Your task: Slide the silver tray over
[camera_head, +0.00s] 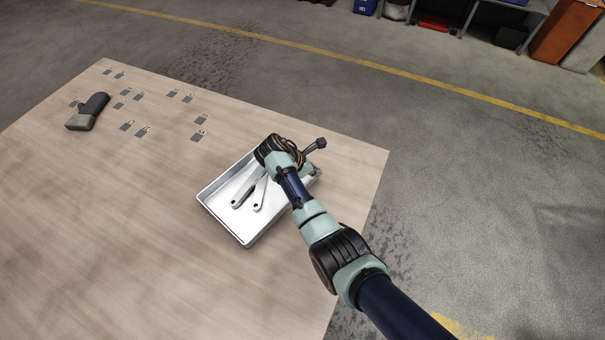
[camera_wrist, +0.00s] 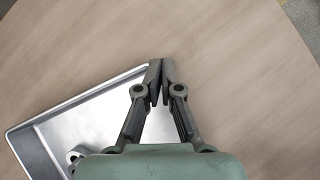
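The silver tray (camera_head: 243,222) lies on the wooden table near its right edge, with metal tools (camera_head: 247,190) inside. My gripper reaches over the tray's far right part in the head view, where my arm hides its fingers. In the wrist view my gripper (camera_wrist: 161,72) has its fingertips together at the tray's upper right end. The tray (camera_wrist: 98,120) extends to the left and below the fingers there. The fingers hide that end of the rim, so I cannot tell whether a wall is between them.
The wooden table (camera_head: 110,220) has wide bare room left of the tray. Several small grey brackets (camera_head: 197,136) are spread toward the back left. A dark and grey block-like object (camera_head: 88,111) lies beside them. The table's right edge is close to the tray.

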